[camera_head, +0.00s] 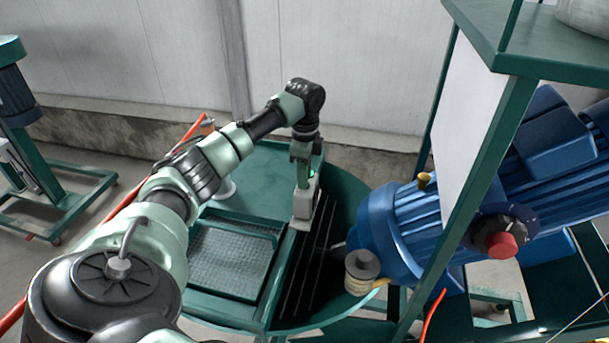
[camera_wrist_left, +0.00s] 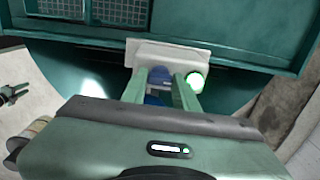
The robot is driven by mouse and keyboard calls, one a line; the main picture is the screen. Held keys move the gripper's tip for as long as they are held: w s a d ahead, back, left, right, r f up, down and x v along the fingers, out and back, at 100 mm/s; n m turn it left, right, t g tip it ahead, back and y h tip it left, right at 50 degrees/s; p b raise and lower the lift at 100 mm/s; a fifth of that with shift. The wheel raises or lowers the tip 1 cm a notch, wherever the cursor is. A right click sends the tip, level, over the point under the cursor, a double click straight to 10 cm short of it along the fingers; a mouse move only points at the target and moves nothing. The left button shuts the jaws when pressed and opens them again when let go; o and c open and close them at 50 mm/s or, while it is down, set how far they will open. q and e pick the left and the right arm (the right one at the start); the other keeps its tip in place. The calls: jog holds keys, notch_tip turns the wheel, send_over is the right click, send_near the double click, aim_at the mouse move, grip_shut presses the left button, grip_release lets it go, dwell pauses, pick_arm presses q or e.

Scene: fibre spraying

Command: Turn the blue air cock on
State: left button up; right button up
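My left gripper (camera_head: 303,160) points down at a pale box (camera_head: 305,208) on the green machine in the head view. In the left wrist view, the blue air cock (camera_wrist_left: 160,76) is on the face of the pale box (camera_wrist_left: 138,52), between the fingers of my left gripper (camera_wrist_left: 161,82). The fingers are apart, one on each side of the blue cock. I cannot tell whether they touch it. A glowing green-white round light (camera_wrist_left: 196,82) is right of the fingers. In the head view the cock is hidden by the gripper. My right gripper is not in view.
A green machine frame (camera_head: 262,318) with a mesh panel (camera_head: 228,262) lies under my left arm. An orange hose (camera_head: 130,197) runs at left.

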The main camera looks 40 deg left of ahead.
pick_arm(q)
jog(key=o, duration=0.4)
jog(key=shift+d, duration=0.1)
jog(key=shift+w+r+b, duration=0.1)
jog(key=shift+r+b, duration=0.2)
jog(key=shift+r, duration=0.05)
notch_tip(320, 180, up, 6)
jog(key=shift+r+b, duration=0.15)
jog(key=shift+b, duration=0.95)
jog(key=shift+r, duration=0.4)
jog(key=shift+f, duration=0.1)
